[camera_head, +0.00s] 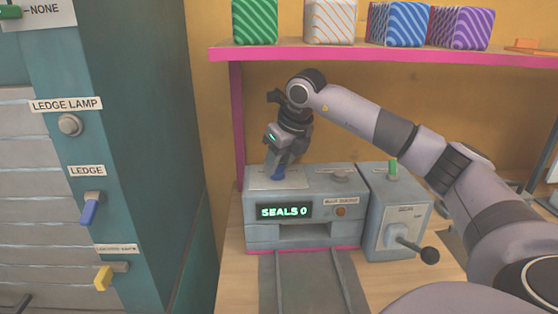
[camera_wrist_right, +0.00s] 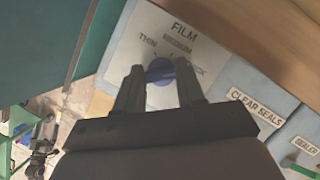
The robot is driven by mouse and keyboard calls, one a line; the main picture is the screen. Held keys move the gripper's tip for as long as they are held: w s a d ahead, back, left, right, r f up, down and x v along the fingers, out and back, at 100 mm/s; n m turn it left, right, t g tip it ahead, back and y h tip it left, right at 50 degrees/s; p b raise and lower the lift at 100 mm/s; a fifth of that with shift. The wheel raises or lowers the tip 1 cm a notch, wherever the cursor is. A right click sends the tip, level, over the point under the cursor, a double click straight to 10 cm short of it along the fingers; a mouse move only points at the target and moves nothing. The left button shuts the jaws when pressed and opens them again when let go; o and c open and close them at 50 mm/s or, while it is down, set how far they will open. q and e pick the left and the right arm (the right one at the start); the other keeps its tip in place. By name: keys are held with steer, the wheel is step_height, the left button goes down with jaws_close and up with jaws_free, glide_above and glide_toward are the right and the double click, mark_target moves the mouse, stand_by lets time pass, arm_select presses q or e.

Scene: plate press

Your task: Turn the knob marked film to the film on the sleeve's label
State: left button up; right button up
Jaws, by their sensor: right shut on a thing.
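The film knob (camera_head: 278,172) is a blue knob on a pale plate on top of the grey sealer. In the right wrist view the blue knob (camera_wrist_right: 160,70) sits under the word FILM, with THIN, MEDIUM and a partly covered third word around it. My right gripper (camera_wrist_right: 160,82) has one finger on each side of the knob and is shut on it. In the head view my right gripper (camera_head: 276,168) points down onto the knob. Its exact pointing is unclear. No sleeve or label is identifiable. My left gripper is not in view.
The sealer's display (camera_head: 284,211) reads SEALS 0. A box with a black-knobbed lever (camera_head: 430,255) and a green switch (camera_head: 393,168) stands beside it. A pink-edged shelf (camera_head: 400,52) with striped boxes is above. A teal cabinet (camera_head: 150,150) stands left.

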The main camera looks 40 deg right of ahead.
steer(key=o, duration=1)
steer(key=shift+o, duration=0.2)
steer(key=shift+s+r, duration=0.15)
steer(key=shift+r, duration=0.3)
steer(key=s+b, duration=0.4)
steer(key=s, duration=0.8)
steer(key=shift+a, duration=0.15)
steer(key=shift+s+r, duration=0.1)
